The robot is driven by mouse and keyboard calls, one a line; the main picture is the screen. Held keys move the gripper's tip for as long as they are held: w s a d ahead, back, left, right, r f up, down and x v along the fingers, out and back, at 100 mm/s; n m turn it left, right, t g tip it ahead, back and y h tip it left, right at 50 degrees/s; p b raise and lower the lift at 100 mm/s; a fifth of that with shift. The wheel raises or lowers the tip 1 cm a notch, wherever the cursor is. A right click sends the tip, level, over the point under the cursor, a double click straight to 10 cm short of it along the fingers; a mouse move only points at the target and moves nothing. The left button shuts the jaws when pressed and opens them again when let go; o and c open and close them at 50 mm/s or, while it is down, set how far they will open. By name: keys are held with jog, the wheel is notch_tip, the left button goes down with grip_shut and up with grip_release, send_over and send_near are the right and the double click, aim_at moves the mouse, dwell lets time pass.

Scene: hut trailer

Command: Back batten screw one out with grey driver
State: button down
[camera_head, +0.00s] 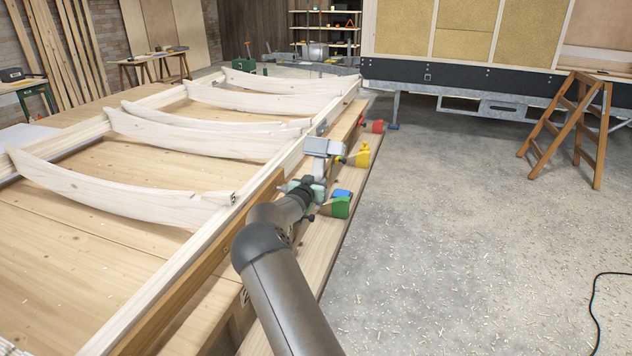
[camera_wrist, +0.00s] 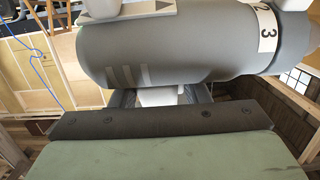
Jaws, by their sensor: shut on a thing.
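My gripper (camera_head: 317,184) is above the plank beside the timber frame, shut on the grey driver (camera_head: 322,147). The driver stands up from the jaws, its blocky grey body beside the frame's long side rail (camera_head: 262,182). In the wrist view the driver's grey rounded body (camera_wrist: 150,50) fills the top, with pale stripes and a white label reading 3. A pale part of it shows between my dark fingers (camera_wrist: 160,97). The screws are too small or hidden to make out. I cannot tell whether the driver touches one.
Red (camera_head: 376,126), yellow (camera_head: 360,155), blue (camera_head: 342,194) and green (camera_head: 337,208) tools lie along the plank (camera_head: 330,240), close to my gripper. Several curved pale beams (camera_head: 150,190) cross the frame. A wooden trestle (camera_head: 570,125) stands right. The concrete floor between is open.

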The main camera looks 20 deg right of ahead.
jog(key=shift+w+a+r+p, duration=0.25)
jog(key=shift+w+a+p, duration=0.2)
jog(key=shift+p, duration=0.35)
dwell(0.4)
jog(key=shift+s+d+f+b, duration=0.1)
jog(key=shift+s+d+b, duration=0.2)
jog(key=shift+b, duration=0.45)
dwell(1.0)
jog(key=shift+s+d, duration=0.35)
dwell(0.6)
jog(key=shift+w+a, duration=0.1)
jog(key=shift+w, duration=0.05)
dwell(0.5)
dwell(0.8)
